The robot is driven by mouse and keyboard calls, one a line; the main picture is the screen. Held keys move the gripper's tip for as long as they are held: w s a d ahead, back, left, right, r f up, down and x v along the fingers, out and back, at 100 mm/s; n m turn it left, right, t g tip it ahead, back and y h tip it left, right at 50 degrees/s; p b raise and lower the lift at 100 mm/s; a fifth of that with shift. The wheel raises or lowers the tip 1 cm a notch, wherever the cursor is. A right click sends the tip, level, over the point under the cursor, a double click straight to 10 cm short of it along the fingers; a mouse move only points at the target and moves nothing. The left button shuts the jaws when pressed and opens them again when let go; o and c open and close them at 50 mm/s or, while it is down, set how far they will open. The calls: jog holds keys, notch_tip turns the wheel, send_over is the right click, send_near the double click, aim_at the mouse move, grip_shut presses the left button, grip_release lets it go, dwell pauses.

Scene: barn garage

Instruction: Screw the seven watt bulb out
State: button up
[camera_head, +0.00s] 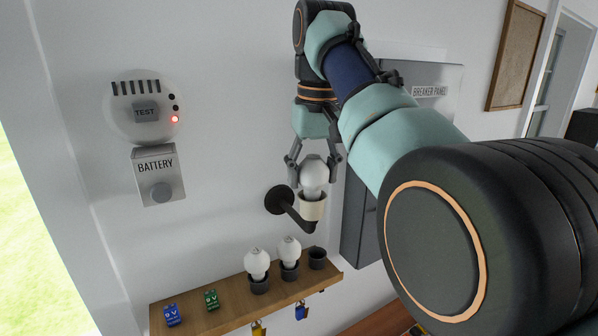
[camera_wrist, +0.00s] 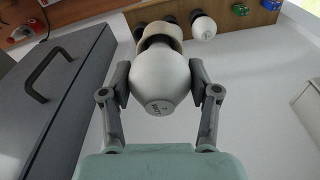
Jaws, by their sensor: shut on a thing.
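A round white bulb (camera_head: 314,178) sits upright in the cream socket (camera_head: 311,208) of a dark wall lamp (camera_head: 281,201). My gripper (camera_head: 314,170) points down from above, with its fingers on both sides of the bulb's globe. In the wrist view my gripper (camera_wrist: 160,82) is shut on the bulb (camera_wrist: 158,78), and the cream socket (camera_wrist: 158,36) shows behind it. The bulb's base is hidden in the socket.
Below, a wooden shelf (camera_head: 232,308) holds two white bulbs (camera_head: 257,263) (camera_head: 289,250) in dark cups, an empty dark cup (camera_head: 318,258), and blue (camera_head: 172,315) and green (camera_head: 211,300) batteries. A grey breaker panel (camera_head: 371,215) stands close on the right. A detector (camera_head: 144,108) is at left.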

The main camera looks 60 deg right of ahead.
jog(key=n, duration=0.6)
jog(key=shift+y+p, duration=0.3)
jog(key=shift+p, duration=0.1)
jog(key=o, duration=0.9)
jog(key=m, duration=0.3)
jog(key=shift+f+b, duration=0.1)
jog(key=shift+b, duration=0.3)
jog(key=m, duration=0.3)
jog(key=c, duration=0.9)
